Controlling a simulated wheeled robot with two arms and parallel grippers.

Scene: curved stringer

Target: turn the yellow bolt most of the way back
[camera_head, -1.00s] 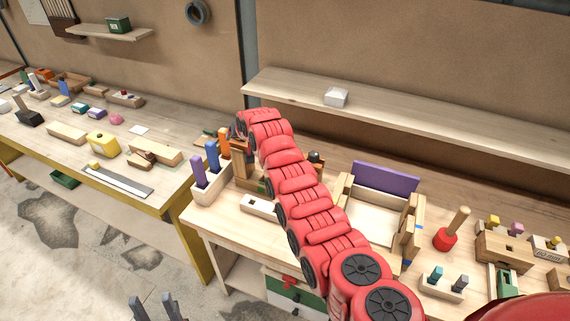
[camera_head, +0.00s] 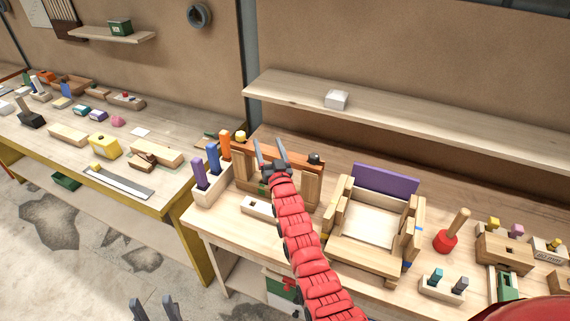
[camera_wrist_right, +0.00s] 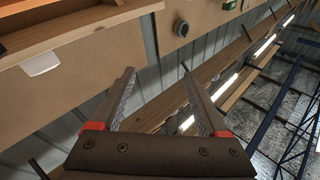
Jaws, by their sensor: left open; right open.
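A small yellow piece (camera_head: 240,136), which looks like the yellow bolt, shows at the left end of an orange-brown bar (camera_head: 297,162) across a wooden frame on the middle bench. My right gripper (camera_head: 270,150) is open and empty in front of this bar, right of the yellow piece and apart from it in the picture. Its fingers point up and away, and they hide part of the bar. In the right wrist view my right gripper (camera_wrist_right: 157,100) is open with nothing between its fingers; no bolt shows there. My left gripper (camera_head: 158,308) is open and empty, low over the floor.
A block with purple, blue and orange pegs (camera_head: 212,188) stands just left of the frame. A dark knob (camera_head: 315,158) is at the bar's right. A wooden box with a purple back panel (camera_head: 386,178) stands farther right. A shelf (camera_head: 420,123) runs behind.

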